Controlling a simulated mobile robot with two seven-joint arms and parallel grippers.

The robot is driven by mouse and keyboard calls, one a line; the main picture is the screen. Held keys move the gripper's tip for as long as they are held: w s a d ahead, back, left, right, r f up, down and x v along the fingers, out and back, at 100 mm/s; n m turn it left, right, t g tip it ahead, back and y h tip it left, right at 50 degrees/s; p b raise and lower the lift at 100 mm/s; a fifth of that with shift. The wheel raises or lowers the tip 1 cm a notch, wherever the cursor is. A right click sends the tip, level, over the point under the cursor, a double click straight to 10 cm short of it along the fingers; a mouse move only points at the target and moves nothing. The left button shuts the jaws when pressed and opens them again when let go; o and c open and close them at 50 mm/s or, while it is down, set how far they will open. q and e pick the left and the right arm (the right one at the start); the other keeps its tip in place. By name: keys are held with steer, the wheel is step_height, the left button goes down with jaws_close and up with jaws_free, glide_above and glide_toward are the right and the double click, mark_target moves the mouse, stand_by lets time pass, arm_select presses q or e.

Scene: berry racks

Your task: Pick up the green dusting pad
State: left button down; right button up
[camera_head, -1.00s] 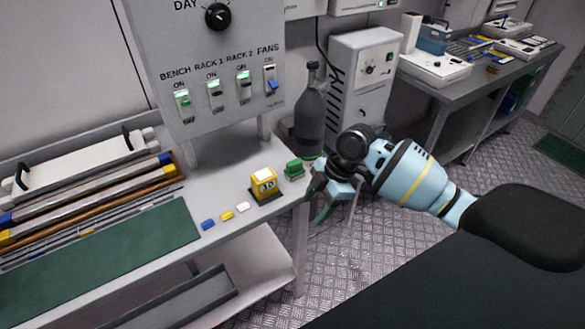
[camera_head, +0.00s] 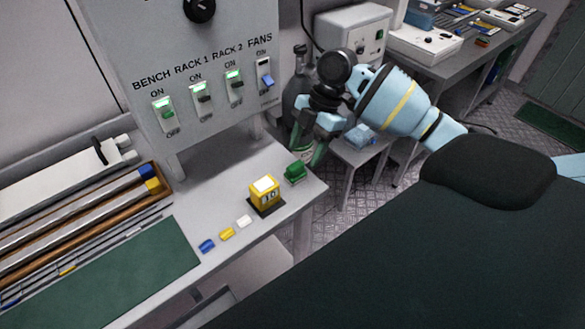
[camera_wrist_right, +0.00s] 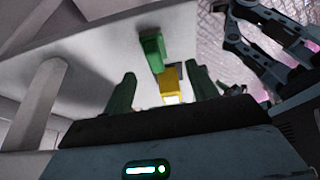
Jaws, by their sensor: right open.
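The green dusting pad (camera_head: 295,172) is a small green block on the grey bench near its right end, beside the yellow block marked 10. In the right wrist view the green pad (camera_wrist_right: 152,48) lies beyond the fingertips, in line with the gap between them. My right gripper (camera_head: 309,146) is open and empty, with green fingers pointing down. In the head view it appears above and slightly right of the pad, apart from it. The right wrist view shows both green fingers (camera_wrist_right: 160,90) spread. My left gripper is not in the head view.
The yellow block (camera_head: 264,190) stands close to the pad. Small blue, yellow and white pieces (camera_head: 227,234) lie nearby. A dark bottle (camera_head: 297,88) is behind my right gripper. The switch panel (camera_head: 205,75) rises behind the bench. A green mat (camera_head: 110,275) lies at left.

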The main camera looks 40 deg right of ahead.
mark_target(296, 164)
steer(key=shift+s+a+f, duration=0.15)
steer(key=shift+a+f, duration=0.05)
steer(key=shift+f, duration=0.2)
steer(key=shift+a+f, duration=0.2)
steer(key=shift+f, duration=0.2)
steer(key=shift+a+f, duration=0.1)
steer(key=shift+f, duration=0.35)
steer(key=x, duration=0.2)
steer(key=w+x, duration=0.1)
steer(key=x, duration=0.2)
steer(key=shift+a, duration=0.2)
steer(key=c, duration=1.1)
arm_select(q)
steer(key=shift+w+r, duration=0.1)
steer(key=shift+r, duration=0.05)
arm_select(e)
steer(key=shift+c, duration=0.2)
